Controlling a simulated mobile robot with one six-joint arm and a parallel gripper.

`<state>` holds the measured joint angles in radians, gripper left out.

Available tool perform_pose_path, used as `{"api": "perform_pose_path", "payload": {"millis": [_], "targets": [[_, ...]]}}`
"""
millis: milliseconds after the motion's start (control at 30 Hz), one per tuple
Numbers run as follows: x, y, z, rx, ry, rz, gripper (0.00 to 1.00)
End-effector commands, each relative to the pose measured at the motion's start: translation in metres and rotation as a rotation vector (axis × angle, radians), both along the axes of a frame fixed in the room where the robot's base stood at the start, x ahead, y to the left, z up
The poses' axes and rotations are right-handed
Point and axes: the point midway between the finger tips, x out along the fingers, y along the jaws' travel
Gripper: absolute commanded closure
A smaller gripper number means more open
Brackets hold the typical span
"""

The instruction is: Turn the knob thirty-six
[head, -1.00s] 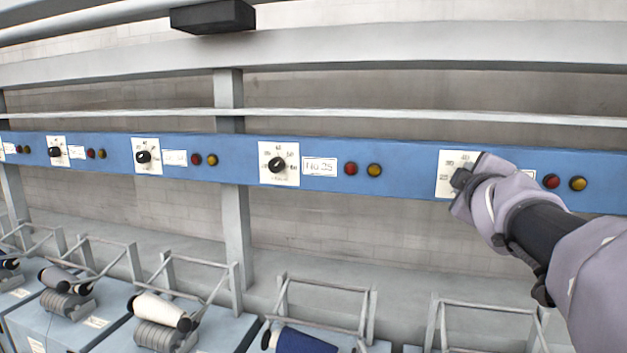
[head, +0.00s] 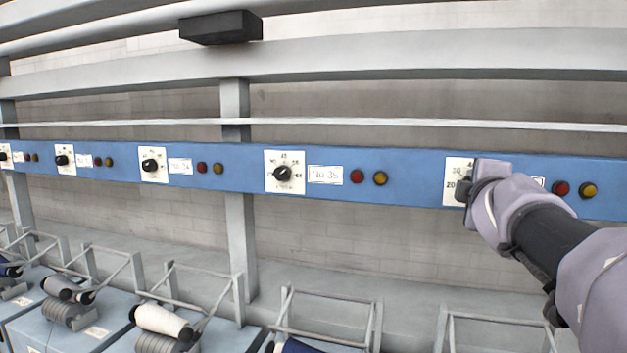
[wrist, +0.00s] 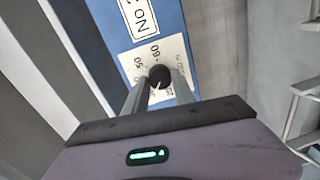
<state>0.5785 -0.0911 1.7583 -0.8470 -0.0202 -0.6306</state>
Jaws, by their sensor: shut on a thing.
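The black round knob (wrist: 160,77) sits on a white dial plate (wrist: 141,58) with numbers, on the blue rail. My gripper (wrist: 158,88) is shut on this knob, with one finger on each side of it. In the head view the same dial plate (head: 452,182) is the rightmost one. My gripper (head: 467,190) covers most of it and hides the knob there. The label beside it shows only "NO" in the wrist view (wrist: 140,18); its number is out of sight.
The blue rail (head: 400,172) carries more dials to the left, the nearest with a black knob (head: 283,174) and a label reading No 35 (head: 325,175). A red lamp (head: 561,188) and a yellow lamp (head: 588,191) sit right of my gripper. Machines with bobbins stand below.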

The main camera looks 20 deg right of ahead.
Motion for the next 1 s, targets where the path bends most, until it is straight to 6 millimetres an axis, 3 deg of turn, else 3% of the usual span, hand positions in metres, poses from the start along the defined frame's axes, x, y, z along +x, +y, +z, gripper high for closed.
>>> {"api": "perform_pose_path", "payload": {"millis": [133, 167, 267, 667, 767, 1000], "targets": [[0.000, 0.000, 0.003, -0.002, -0.003, 0.001, 1.00], [0.000, 0.000, 0.003, -0.002, -0.003, 0.001, 0.65], [0.000, 0.000, 0.002, -0.002, -0.003, 0.001, 0.47], [-0.008, 0.005, 0.003, -0.001, -0.003, 0.001, 0.47], [-0.026, 0.016, 0.006, -0.001, -0.004, 0.001, 0.47], [-0.094, 0.060, 0.018, -0.002, -0.005, 0.000, 0.47]]}}
